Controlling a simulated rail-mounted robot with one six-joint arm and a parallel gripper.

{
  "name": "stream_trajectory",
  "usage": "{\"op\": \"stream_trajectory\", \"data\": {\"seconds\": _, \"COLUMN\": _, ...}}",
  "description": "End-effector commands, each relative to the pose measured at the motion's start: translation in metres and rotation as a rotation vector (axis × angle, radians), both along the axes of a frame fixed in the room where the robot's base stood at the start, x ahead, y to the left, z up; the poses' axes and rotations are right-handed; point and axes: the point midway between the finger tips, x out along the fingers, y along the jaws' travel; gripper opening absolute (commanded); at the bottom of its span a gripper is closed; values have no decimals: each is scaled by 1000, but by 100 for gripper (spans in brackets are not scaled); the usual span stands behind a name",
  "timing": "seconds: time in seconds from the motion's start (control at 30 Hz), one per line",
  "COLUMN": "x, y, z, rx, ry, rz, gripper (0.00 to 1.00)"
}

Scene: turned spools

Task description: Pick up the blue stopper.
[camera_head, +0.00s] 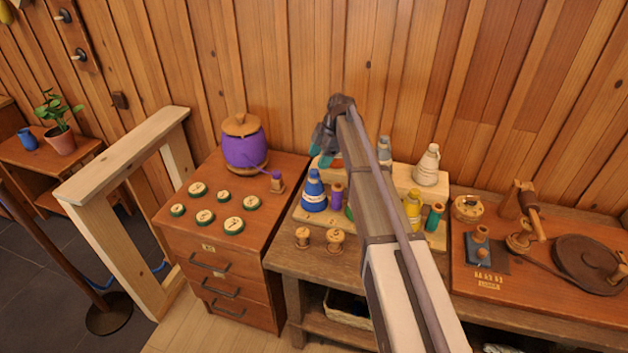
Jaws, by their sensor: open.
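A blue cone-shaped piece (314,194) with a pale band stands upright at the left end of the light wooden stand (374,233). It is the brightest blue piece there and looks like the blue stopper. How far my gripper is from the blue piece in depth is unclear.
A purple spool (337,196) stands just right of the blue piece. Yellow (413,206) and green (434,217) pieces stand farther right, and a cream cone (427,166) behind. Two wooden spools (319,239) stand in front. A purple pot (244,148) is on the left cabinet.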

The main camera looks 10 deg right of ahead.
Motion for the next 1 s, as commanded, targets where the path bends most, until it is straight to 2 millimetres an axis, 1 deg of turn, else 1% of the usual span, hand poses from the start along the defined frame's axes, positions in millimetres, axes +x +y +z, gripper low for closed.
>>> {"op": "stream_trajectory", "data": {"seconds": 0.2, "x": 1, "y": 8, "z": -43, "rx": 0, "ry": 0, "rz": 0, "gripper": 63}}
{"op": "stream_trajectory", "data": {"seconds": 0.23, "x": 0, "y": 10, "z": -47, "rx": 0, "ry": 1, "rz": 1, "gripper": 63}}
{"op": "stream_trajectory", "data": {"seconds": 0.3, "x": -1, "y": 14, "z": -52, "rx": 0, "ry": 1, "rz": 1, "gripper": 63}}
{"op": "stream_trajectory", "data": {"seconds": 0.5, "x": -1, "y": 15, "z": -47, "rx": 1, "ry": 1, "rz": 0, "gripper": 63}}
{"op": "stream_trajectory", "data": {"seconds": 0.57, "x": -1, "y": 15, "z": -47, "rx": 0, "ry": 1, "rz": 0, "gripper": 58}}
{"op": "stream_trajectory", "data": {"seconds": 1.0, "x": -1, "y": 14, "z": -47, "rx": 0, "ry": 1, "rz": -1, "gripper": 16}}
